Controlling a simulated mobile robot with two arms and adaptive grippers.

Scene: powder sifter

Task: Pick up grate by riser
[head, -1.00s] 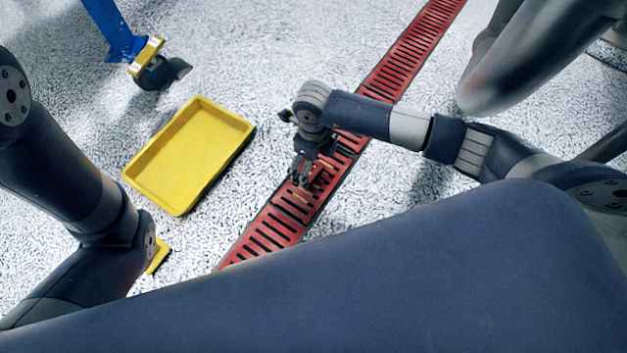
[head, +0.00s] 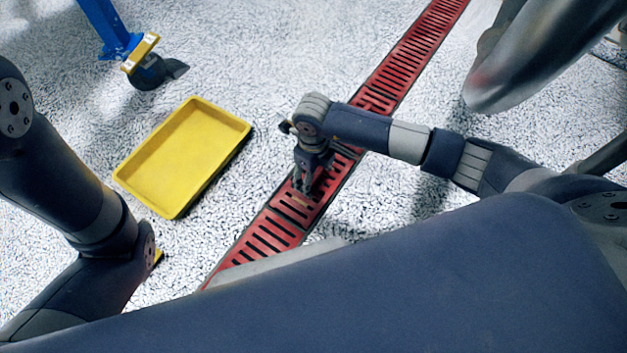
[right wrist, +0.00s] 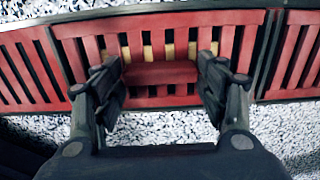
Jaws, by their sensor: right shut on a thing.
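The red slotted grate (head: 262,240) lies in a long floor channel that runs diagonally through the head view. In the right wrist view a red grate section (right wrist: 68,22) carries a raised red riser (right wrist: 160,73) in its middle. My right gripper (head: 303,186) points down at the grate. In the right wrist view its two fingers (right wrist: 160,68) stand at either end of the riser and are shut on it. A tan strip (right wrist: 150,52) shows beside the riser between the slots.
A yellow tray (head: 240,125) lies on the speckled floor left of the grate. A blue leg (head: 108,28) with a black caster (head: 150,72) stands at the upper left. A large grey rounded form (head: 530,62) is at the upper right. Floor between tray and caster is clear.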

